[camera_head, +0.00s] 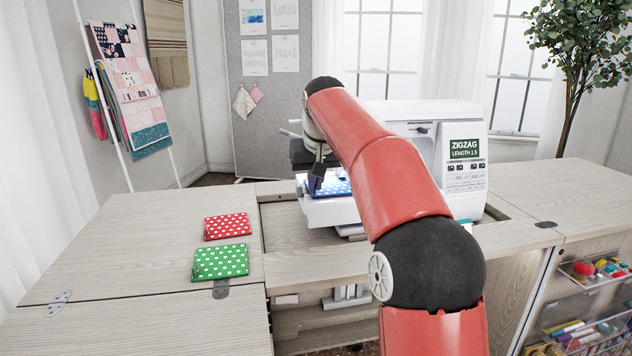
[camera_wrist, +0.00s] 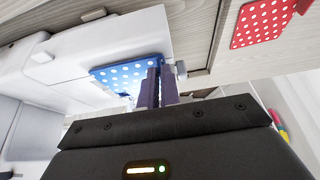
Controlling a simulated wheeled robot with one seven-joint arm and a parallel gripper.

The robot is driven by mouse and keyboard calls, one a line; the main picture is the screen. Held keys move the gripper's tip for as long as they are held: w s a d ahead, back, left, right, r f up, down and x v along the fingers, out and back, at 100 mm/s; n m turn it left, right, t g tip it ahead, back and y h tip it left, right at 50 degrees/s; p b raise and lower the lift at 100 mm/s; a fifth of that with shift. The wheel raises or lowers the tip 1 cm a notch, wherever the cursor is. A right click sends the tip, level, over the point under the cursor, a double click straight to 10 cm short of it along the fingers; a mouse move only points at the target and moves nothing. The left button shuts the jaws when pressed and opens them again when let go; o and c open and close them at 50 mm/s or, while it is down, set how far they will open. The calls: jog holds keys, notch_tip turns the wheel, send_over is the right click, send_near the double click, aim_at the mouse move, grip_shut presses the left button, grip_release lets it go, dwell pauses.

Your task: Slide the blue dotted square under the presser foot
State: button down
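The blue square with white dots (camera_head: 338,187) lies flat on the white bed of the sewing machine (camera_head: 325,209), on the needle side. It also shows in the wrist view (camera_wrist: 122,76). My gripper (camera_head: 316,186) points down at the square's left edge in the head view. In the wrist view its two fingers (camera_wrist: 157,86) stand close together over one edge of the square and hide part of it. The fingers look shut, with the square's face spread out beneath them rather than between them. I cannot tell whether the tips press on it. The presser foot is hidden behind my arm.
A red dotted square (camera_head: 227,226) and a green dotted square (camera_head: 220,261) lie on the cabinet's left leaf (camera_head: 130,240). The machine's upright body with its display (camera_head: 464,149) stands to the right. The cabinet top in front of the machine (camera_head: 300,243) is clear.

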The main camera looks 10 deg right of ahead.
dwell(0.4)
jog(key=c, duration=1.5)
grip_release()
jog(key=shift+c, duration=0.2)
jog(key=v, duration=0.7)
jog(key=shift+r, duration=0.35)
jog(key=shift+s, duration=0.1)
jog(key=s+f, duration=0.3)
jog(key=s, duration=0.6)
jog(key=s+f, duration=0.3)
jog(key=s, duration=0.5)
jog(key=s+f, duration=1.7)
jog(key=shift+f, duration=0.25)
